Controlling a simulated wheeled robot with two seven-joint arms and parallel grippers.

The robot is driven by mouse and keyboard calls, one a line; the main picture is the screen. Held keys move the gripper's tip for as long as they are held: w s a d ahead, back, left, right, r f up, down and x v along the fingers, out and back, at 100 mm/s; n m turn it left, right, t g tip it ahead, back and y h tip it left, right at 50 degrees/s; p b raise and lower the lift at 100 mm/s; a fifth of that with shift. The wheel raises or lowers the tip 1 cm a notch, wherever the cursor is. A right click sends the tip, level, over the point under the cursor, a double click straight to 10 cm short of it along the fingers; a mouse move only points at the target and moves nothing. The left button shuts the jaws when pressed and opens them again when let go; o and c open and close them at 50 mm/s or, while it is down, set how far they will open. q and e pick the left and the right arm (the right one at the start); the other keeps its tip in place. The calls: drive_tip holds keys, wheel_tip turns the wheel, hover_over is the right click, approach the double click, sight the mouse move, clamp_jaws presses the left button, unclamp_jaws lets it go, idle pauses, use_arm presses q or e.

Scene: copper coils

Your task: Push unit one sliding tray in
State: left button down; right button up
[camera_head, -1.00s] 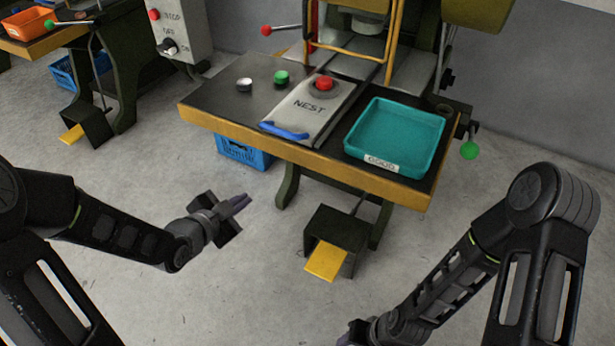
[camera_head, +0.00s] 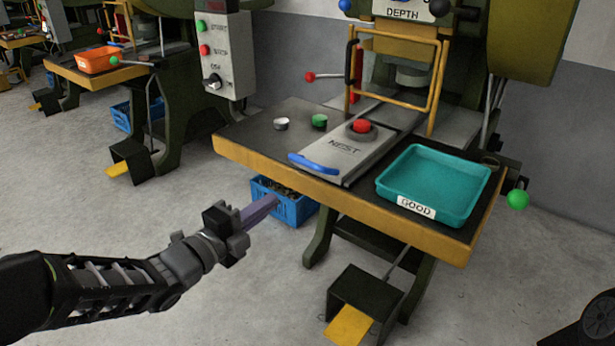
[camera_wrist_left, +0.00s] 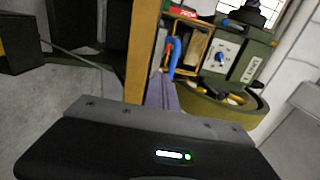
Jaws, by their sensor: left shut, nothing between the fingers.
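The sliding tray (camera_head: 340,152) is a grey plate marked NEST on the dark bench top. A blue handle (camera_head: 314,164) sits at its front end, close to the bench's yellow front edge. A red round piece (camera_head: 361,127) stands in a dark ring on the tray. My left gripper (camera_head: 272,204) is shut and empty, in front of the bench, left of and below the handle, apparently apart from it. In the left wrist view, its purple-grey fingers (camera_wrist_left: 160,92) point toward the blue handle (camera_wrist_left: 173,55). My right gripper is out of view.
A teal bin (camera_head: 430,186) marked GOOD lies on the bench right of the tray. A yellow guard frame (camera_head: 437,75) stands behind the tray. A blue crate (camera_head: 285,203) is under the bench. A yellow pedal (camera_head: 349,325) is below. Open floor lies at left.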

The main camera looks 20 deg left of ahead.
use_arm(q)
drive_tip(key=b, duration=0.2)
approach(331, 156)
drive_tip(key=shift+d+f, duration=0.1)
drive_tip(key=shift+f, duration=0.25)
drive_tip(key=shift+w+d+r, duration=0.1)
drive_tip(key=shift+w, duration=0.25)
drive_tip(key=shift+w+b, duration=0.1)
drive_tip(key=shift+b, duration=0.2)
drive_tip(key=shift+w+d, duration=0.15)
drive_tip(key=shift+w, duration=0.15)
drive_tip(key=b+x, duration=0.3)
drive_tip(key=x, duration=0.5)
drive_tip(key=shift+w, duration=0.2)
